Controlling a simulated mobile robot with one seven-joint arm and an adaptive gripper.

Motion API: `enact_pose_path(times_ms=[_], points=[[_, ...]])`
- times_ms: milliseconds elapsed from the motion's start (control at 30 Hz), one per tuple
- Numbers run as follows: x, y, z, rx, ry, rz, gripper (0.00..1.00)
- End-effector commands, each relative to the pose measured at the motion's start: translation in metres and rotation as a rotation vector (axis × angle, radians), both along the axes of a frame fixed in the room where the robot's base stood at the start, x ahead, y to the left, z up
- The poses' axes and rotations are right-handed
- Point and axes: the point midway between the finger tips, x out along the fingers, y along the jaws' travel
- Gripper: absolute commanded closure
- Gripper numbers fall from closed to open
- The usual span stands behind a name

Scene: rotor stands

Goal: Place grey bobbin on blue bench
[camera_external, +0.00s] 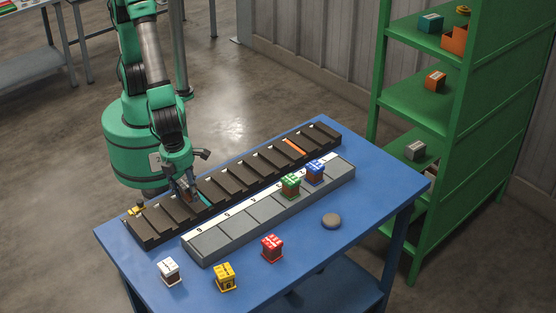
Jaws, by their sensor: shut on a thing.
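The blue bench (310,260) fills the middle of the external view. My gripper (190,199) points down over the left part of the dark slotted rack (240,178) on the bench. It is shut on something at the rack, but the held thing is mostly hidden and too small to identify. I cannot make out a grey bobbin with certainty. A rounded grey-brown piece (331,221) lies on the bench at the right.
Yellow (225,277) and red (272,248) blocks stand on the front of the bench. Green (290,185) and blue (316,172) blocks stand on the grey tray (222,238). Bare bench lies at the right front. A green shelf (425,105) stands beyond.

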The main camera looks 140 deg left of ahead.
Motion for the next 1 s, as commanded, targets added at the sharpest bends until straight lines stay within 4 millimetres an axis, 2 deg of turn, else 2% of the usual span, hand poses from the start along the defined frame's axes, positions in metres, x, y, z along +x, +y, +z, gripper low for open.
enact_pose_path(times_ms=[333,567,767,1000], points=[[0.003,0.001,0.001,-0.001,-0.001,0.006,1.0],[0.021,0.011,0.006,-0.004,-0.002,0.052,1.0],[0.054,0.031,0.014,-0.009,-0.004,0.132,1.0],[0.103,0.068,0.022,-0.018,-0.01,0.259,1.0]])
